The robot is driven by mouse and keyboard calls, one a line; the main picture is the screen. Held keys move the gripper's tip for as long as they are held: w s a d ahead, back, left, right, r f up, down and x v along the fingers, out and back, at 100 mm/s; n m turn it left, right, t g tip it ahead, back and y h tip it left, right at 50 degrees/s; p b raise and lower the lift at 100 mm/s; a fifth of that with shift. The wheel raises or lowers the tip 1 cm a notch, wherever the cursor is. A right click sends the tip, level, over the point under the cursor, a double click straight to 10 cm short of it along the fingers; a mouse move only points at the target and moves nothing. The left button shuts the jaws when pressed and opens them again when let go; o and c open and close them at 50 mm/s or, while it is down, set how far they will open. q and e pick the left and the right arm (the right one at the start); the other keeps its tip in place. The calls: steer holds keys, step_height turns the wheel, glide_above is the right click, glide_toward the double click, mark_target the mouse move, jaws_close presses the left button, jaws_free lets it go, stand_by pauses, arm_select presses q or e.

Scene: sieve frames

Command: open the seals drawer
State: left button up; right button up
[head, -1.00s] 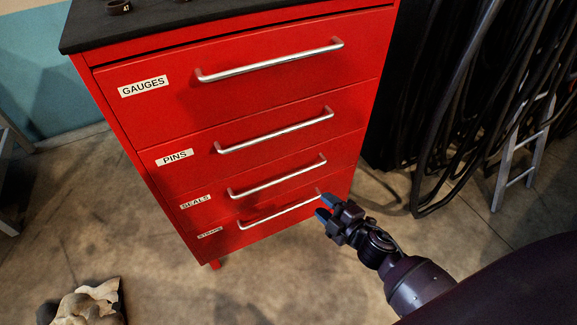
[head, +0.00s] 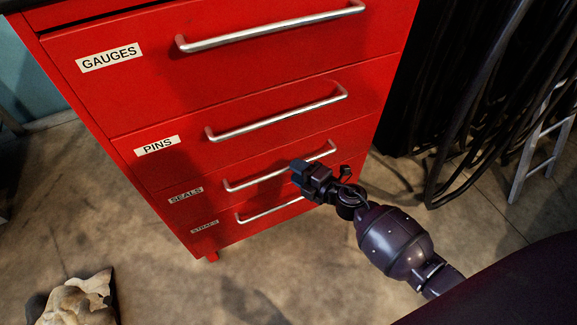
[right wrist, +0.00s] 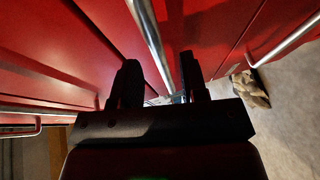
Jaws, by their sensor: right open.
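The seals drawer (head: 213,196) is the third one down in the red cabinet and looks shut in the head view. Its silver bar handle (head: 250,182) runs across the front, and my right gripper covers part of it. My right gripper (head: 297,166) is open at the right half of this handle. In the right wrist view, a bar handle (right wrist: 148,30) runs down between the two dark fingers (right wrist: 160,82). I cannot tell whether either finger touches it. My left gripper is not in view.
The gauges drawer (head: 150,85) and pins drawer (head: 230,105) are above, the lowest drawer (head: 222,238) below, all with bar handles. Dark hanging cables (head: 470,110) and a ladder (head: 545,140) stand at right. A crumpled tan object (head: 78,298) lies on the floor at left.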

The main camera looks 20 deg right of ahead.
steer(key=shift+x, duration=1.75)
jaws_close()
